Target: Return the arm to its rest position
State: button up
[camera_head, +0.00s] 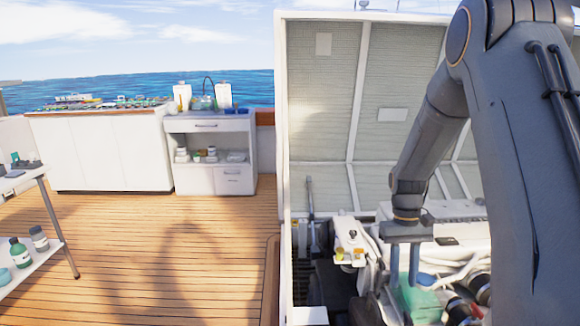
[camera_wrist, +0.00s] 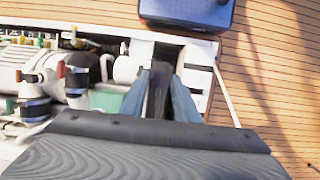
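My arm (camera_head: 430,135) reaches in from the right and hangs down over the open engine hatch. My gripper (camera_head: 405,283) points down above the engine parts, with its two blue-grey fingers apart and a gap showing between them. In the wrist view my gripper (camera_wrist: 158,100) also shows its fingers apart. A dark upright shape (camera_wrist: 158,85) shows between them; I cannot tell how far below it lies. Nothing appears to be held.
The raised hatch lid (camera_head: 390,90) stands behind the arm. White and green engine parts (camera_head: 420,300) lie close under the gripper. A blue-topped box (camera_wrist: 188,12) is at the wrist view's top. A shelf cart (camera_head: 35,235) stands left; the wooden deck (camera_head: 150,250) between is clear.

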jog(key=s+a+r+t+p, duration=0.1)
jog(key=s+a+r+p, duration=0.2)
jog(key=s+a+r, duration=0.3)
jog(key=s+a+r+t+p, duration=0.2)
jog(key=s+a+r, duration=0.4)
jog(key=s+r, duration=0.4)
jog(key=s+p, duration=0.1)
jog(key=s, duration=0.4)
jog(key=shift+p, duration=0.3)
